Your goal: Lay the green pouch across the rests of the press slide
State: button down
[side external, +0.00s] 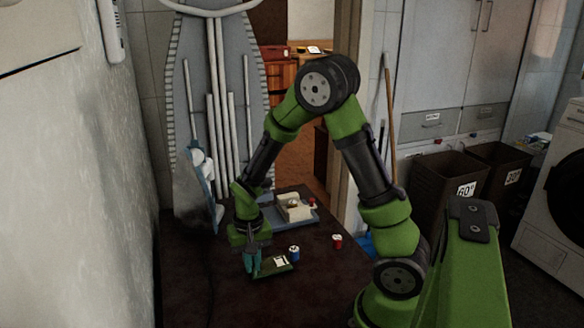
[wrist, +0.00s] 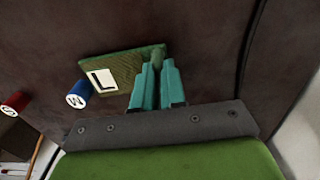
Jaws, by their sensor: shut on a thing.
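The green pouch (side external: 273,269) lies on or just above the dark worktop, with a white label marked like an L, also seen in the wrist view (wrist: 122,66). My gripper (side external: 252,268) points down at the pouch's left end. In the wrist view its teal fingers (wrist: 155,66) are shut on the end of the pouch. What seems to be the press slide (side external: 294,208), a cream body on a blue-grey base, stands behind on the worktop. My arm is near its left side, and its rests are too small to make out.
A blue cylinder (side external: 294,252) with a lettered white top stands close to the pouch. A red cylinder (side external: 337,241) stands farther right. The wall (side external: 100,170) runs along the left. The front of the worktop (side external: 290,305) is clear.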

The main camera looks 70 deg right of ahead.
jog(key=shift+f, duration=0.2)
jog(key=c, duration=1.7)
grip_release()
jog(key=shift+f, duration=0.1)
jog(key=o, duration=0.5)
